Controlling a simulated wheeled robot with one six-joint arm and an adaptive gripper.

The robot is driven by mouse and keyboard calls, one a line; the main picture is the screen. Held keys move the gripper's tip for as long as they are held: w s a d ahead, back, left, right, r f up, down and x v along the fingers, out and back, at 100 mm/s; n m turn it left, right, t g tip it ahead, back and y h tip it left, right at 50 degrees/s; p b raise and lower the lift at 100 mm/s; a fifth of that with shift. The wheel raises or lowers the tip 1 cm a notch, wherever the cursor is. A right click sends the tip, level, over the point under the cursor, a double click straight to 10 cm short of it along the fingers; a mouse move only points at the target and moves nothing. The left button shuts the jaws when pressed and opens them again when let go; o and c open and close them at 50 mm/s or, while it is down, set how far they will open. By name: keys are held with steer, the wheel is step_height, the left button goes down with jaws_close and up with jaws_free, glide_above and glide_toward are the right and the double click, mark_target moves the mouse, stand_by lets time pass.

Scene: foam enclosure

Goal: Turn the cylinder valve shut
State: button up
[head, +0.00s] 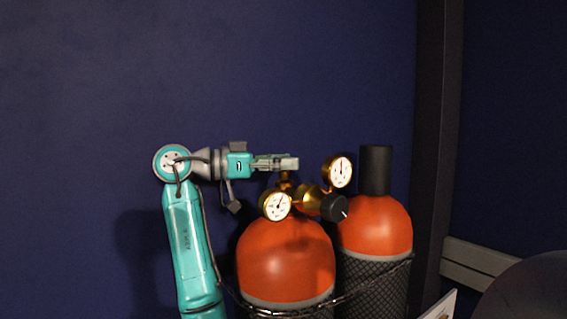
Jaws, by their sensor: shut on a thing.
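The near gas cylinder (284,258) is orange on top and stands upright at lower middle in the head view. A brass regulator (310,198) with a dark round knob (334,208) sits on its top. My gripper (288,163) reaches in from the left, level, right above the brass valve stem (285,179). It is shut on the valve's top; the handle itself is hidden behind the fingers.
Two white-faced gauges stand beside the gripper, one low (276,206) and one higher right (341,171). A second orange cylinder (375,228) with a black cap (375,170) stands behind right. A chain (350,295) crosses both cylinders. The dark blue wall (250,70) is bare above.

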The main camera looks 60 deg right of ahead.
steer(key=shift+m+g+y, duration=0.7)
steer(key=shift+m+y, duration=0.1)
steer(key=shift+y, duration=0.5)
steer(key=o, duration=1.2)
step_height(320, 180, up, 10)
